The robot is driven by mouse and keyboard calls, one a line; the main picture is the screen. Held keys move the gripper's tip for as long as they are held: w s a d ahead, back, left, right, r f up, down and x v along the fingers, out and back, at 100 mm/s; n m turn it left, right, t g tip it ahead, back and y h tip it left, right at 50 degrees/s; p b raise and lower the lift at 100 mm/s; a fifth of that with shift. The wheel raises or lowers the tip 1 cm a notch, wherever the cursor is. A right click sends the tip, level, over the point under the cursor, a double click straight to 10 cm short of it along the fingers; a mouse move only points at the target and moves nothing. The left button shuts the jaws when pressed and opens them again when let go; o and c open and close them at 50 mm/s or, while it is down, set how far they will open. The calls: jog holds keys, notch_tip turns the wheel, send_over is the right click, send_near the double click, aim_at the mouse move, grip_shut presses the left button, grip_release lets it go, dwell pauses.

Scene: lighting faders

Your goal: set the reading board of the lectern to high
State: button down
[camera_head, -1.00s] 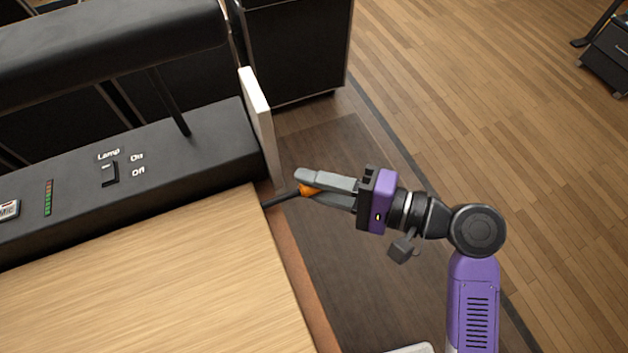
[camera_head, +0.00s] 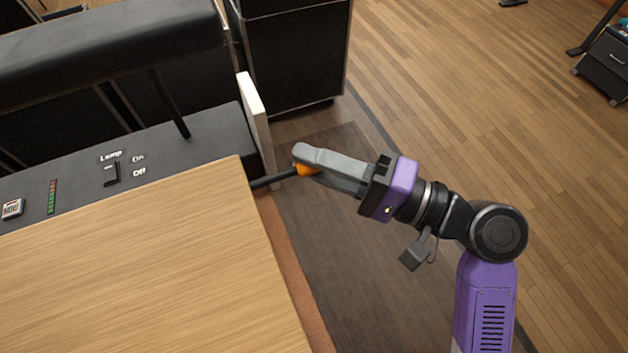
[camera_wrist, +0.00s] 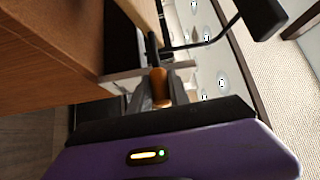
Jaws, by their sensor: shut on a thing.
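The lectern's wooden reading board (camera_head: 140,270) fills the lower left of the head view. A dark lever with an orange grip (camera_head: 306,170) sticks out to the right from beside the board's far right corner. My gripper (camera_head: 303,162) is shut on the orange grip. In the wrist view the orange grip (camera_wrist: 160,85) sits between my two fingers, with the dark rod running on from it toward the lectern. The fingers hide part of the grip.
A black panel with a lamp switch (camera_head: 111,174) and a level strip lies behind the board. A pale upright plate (camera_head: 256,125) stands at the panel's right end, close to my fingertips. A black cabinet (camera_head: 290,60) stands beyond. The wooden floor at right is open.

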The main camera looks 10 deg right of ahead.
jog(key=shift+s+d+r+p, duration=0.1)
jog(key=shift+s+r+p, duration=0.05)
jog(key=shift+r, duration=0.35)
jog(key=shift+s+r+p, duration=0.1)
jog(key=shift+r+p, duration=0.05)
jog(key=shift+r, duration=0.35)
jog(key=c, duration=1.2)
grip_release()
jog(key=shift+f, duration=0.1)
jog(key=shift+c, duration=0.2)
jog(key=b+v, duration=0.2)
jog(key=v, duration=0.5)
jog(key=shift+s+d, duration=0.3)
